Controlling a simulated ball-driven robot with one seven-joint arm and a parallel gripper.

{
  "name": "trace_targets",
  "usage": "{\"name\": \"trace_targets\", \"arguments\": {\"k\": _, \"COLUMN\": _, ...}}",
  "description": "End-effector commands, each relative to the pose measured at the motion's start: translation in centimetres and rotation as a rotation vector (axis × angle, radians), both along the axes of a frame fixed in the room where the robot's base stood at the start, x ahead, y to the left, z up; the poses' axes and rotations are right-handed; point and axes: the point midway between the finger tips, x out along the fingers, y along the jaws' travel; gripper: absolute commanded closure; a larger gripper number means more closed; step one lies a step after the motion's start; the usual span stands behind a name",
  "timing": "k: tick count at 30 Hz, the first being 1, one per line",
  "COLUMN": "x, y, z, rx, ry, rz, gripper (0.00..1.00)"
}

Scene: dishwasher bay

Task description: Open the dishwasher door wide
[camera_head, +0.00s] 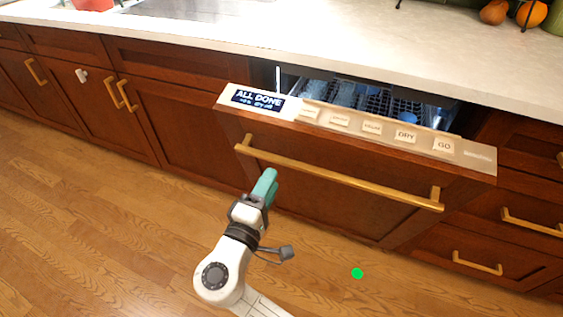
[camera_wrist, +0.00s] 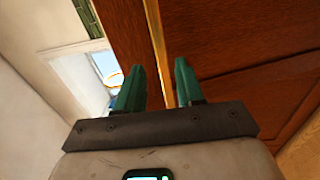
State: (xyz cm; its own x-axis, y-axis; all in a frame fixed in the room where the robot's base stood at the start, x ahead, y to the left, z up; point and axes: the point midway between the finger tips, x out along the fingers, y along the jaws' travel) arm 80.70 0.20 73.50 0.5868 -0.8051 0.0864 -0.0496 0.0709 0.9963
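The dishwasher door (camera_head: 330,185) is wood-fronted and ajar, its top edge tilted out from the counter. A strip of buttons and an "ALL DONE" display (camera_head: 258,99) run along that edge. A long brass handle (camera_head: 340,177) crosses the door front; part of it also shows in the wrist view (camera_wrist: 154,35). My gripper (camera_head: 267,181) is just below the left part of the handle in the head view. In the wrist view its two teal fingers (camera_wrist: 158,80) are apart, with the handle showing ahead between them. I cannot tell whether they touch it.
A rack with dishes (camera_head: 350,95) shows through the gap above the door. Drawers with brass handles (camera_head: 477,263) stand to the right, cabinets (camera_head: 65,85) to the left. The pale countertop (camera_head: 400,55) overhangs behind. The wooden floor (camera_head: 110,225) is clear except for a green dot (camera_head: 357,273).

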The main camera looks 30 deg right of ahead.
Motion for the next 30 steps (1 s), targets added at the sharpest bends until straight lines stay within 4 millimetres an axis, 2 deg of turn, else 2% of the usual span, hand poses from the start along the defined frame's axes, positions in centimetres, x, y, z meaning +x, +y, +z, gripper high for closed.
{"name": "trace_targets", "arguments": {"k": 6, "x": 2.4, "y": -3.4, "z": 0.3, "rx": 0.001, "ry": -0.001, "rz": -0.004, "gripper": 0.62}}
{"name": "trace_targets", "arguments": {"k": 12, "x": 3.8, "y": -5.4, "z": 0.5, "rx": 0.002, "ry": 0.0, "rz": -0.003, "gripper": 0.62}}
{"name": "trace_targets", "arguments": {"k": 25, "x": 4.3, "y": -6.1, "z": 0.6, "rx": 0.002, "ry": 0.0, "rz": -0.001, "gripper": 0.62}}
{"name": "trace_targets", "arguments": {"k": 30, "x": 4.3, "y": -6.1, "z": 0.6, "rx": 0.002, "ry": 0.0, "rz": -0.001, "gripper": 0.79}}
